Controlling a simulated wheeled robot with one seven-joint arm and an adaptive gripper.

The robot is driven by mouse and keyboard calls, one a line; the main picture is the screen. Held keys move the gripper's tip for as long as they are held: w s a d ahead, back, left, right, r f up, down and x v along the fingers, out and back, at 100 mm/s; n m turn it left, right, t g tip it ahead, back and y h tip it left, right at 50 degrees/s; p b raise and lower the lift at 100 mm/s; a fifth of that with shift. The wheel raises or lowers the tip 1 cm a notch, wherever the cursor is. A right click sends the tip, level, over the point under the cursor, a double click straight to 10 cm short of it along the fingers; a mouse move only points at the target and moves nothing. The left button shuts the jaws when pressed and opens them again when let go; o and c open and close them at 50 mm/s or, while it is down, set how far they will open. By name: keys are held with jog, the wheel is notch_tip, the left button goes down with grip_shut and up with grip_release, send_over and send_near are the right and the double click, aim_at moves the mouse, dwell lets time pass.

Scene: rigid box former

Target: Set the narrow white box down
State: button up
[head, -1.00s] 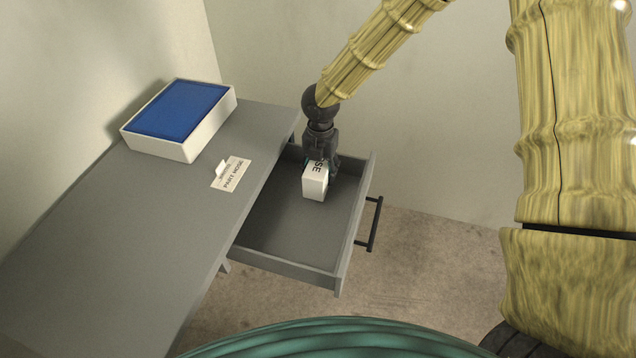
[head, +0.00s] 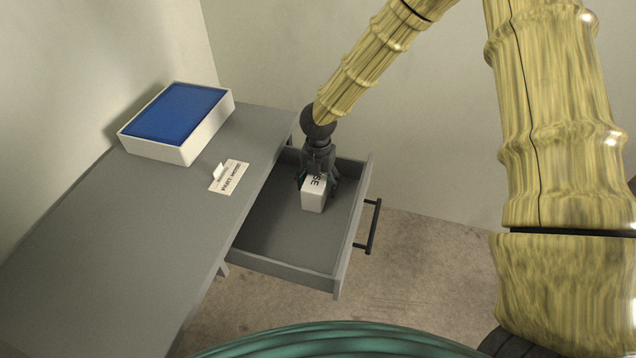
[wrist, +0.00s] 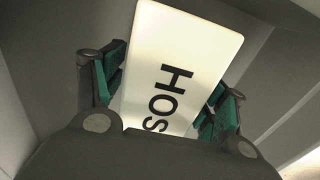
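The narrow white box (head: 313,199) is in the open drawer (head: 262,262), toward its back right, and appears to rest on the drawer floor. Dark letters show on its top face. In the wrist view the box (wrist: 185,45) fills the middle, lettered side toward the camera. My gripper (head: 317,182) points down over the box. Its green-padded fingers straddle the box, one on each side, and look spread slightly wider than it. In the wrist view the pads lie close beside the box's edges; contact there is hard to judge. The box's far end is hidden under my gripper.
The grey desk (head: 95,245) stands left of the drawer. On it are a white box with a blue top (head: 178,115) and a small label card (head: 229,177). The drawer walls surround the box, with bare floor in the front part. A dark handle (head: 372,228) sticks out right.

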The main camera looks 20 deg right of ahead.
notch_tip(320, 180, up, 12)
jog(key=shift+r+p, duration=0.15)
jog(key=shift+p, duration=0.4)
dwell(0.3)
